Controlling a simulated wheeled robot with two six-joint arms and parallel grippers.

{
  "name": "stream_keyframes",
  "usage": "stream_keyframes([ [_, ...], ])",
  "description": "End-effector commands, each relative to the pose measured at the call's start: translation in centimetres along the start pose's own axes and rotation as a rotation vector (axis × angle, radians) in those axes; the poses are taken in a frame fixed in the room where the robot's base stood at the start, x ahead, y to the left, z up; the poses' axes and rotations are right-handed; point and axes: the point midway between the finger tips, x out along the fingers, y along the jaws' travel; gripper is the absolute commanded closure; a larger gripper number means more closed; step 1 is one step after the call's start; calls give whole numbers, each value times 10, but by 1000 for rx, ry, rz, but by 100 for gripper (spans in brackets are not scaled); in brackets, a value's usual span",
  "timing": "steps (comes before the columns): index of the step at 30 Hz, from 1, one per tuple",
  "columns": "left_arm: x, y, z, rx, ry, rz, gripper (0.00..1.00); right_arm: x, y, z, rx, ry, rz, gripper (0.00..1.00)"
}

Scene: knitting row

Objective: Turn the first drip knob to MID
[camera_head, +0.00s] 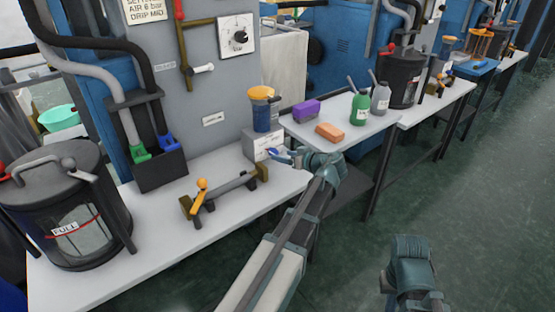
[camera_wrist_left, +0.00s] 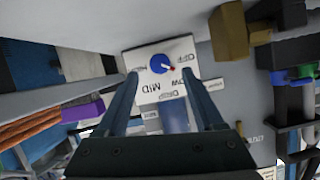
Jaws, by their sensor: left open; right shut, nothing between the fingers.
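The drip knob is blue with a red-tipped pointer and shows in the left wrist view (camera_wrist_left: 155,65) on a white dial plate (camera_wrist_left: 140,58). The plate shows upside down there, with OFF, LOW and MID readable. The pointer lies on the OFF and LOW side, away from MID. In the head view, the knob (camera_head: 271,153) is on a white box (camera_head: 262,143) below an orange-lidded blue cup. My left gripper (camera_head: 285,155) is open, its fingers (camera_wrist_left: 160,76) on either side of the knob; contact cannot be told. My right gripper (camera_head: 411,262) is shut and empty, low over the floor.
A brass-ended bar with an orange handle (camera_head: 225,190) lies on the bench left of the box. A black FULL canister (camera_head: 75,215) stands further left.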

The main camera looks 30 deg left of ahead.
Motion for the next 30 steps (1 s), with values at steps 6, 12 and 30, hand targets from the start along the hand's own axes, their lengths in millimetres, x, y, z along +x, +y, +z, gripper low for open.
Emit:
stream_keyframes([
  [6, 34, 1, 2, -1, 0, 0, 31, 14, -1, -1, -1, 0, 2, 100],
  [12, 45, 0, 0, 0, 0, 0, 31, 17, -1, -1, -1, 0, 3, 100],
  [30, 46, 0, 0, 0, 0, 1, 81, 17, -1, -1, -1, 0, 4, 100],
])
